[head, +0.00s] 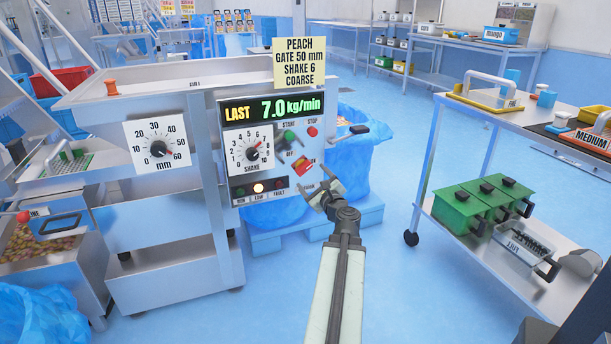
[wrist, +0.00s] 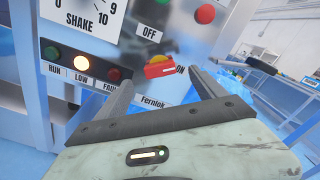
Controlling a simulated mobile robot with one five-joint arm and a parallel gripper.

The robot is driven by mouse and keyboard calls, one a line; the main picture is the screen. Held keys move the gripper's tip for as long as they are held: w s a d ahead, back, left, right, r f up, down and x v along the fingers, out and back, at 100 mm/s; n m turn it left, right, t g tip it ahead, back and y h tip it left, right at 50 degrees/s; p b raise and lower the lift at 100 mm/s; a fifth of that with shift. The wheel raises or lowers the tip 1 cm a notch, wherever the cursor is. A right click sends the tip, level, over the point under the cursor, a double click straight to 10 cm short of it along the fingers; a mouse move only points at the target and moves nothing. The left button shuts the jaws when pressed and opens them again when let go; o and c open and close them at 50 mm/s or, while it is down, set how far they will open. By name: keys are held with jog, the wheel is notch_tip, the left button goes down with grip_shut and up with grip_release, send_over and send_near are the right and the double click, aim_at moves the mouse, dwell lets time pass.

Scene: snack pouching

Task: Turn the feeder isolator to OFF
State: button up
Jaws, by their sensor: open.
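The feeder isolator (head: 303,166) is a red handle on a yellow disc, on the right part of the grey control panel. In the wrist view the isolator (wrist: 159,69) lies ahead between my fingers, its red handle nearly level and pointing right at the ON label (wrist: 180,69). The OFF label (wrist: 149,35) is above it. My gripper (head: 317,188) is open and empty, just below and in front of the isolator in the head view. In the wrist view my gripper (wrist: 162,86) has one finger on each side of the handle; I see no contact.
Green START (head: 289,135) and red STOP (head: 312,131) buttons sit above the isolator. The SHAKE dial (head: 252,154) is to its left, and the amber LOW lamp (head: 258,188) is lit. A dark handle (head: 359,129) sticks out at right.

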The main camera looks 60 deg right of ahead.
aim_at(304, 168)
jog(key=x, duration=0.7)
jog(key=shift+w+d, duration=0.2)
jog(key=shift+w, duration=0.05)
jog(key=shift+a, duration=0.1)
jog(key=c, duration=1.3)
jog(key=shift+c, duration=0.3)
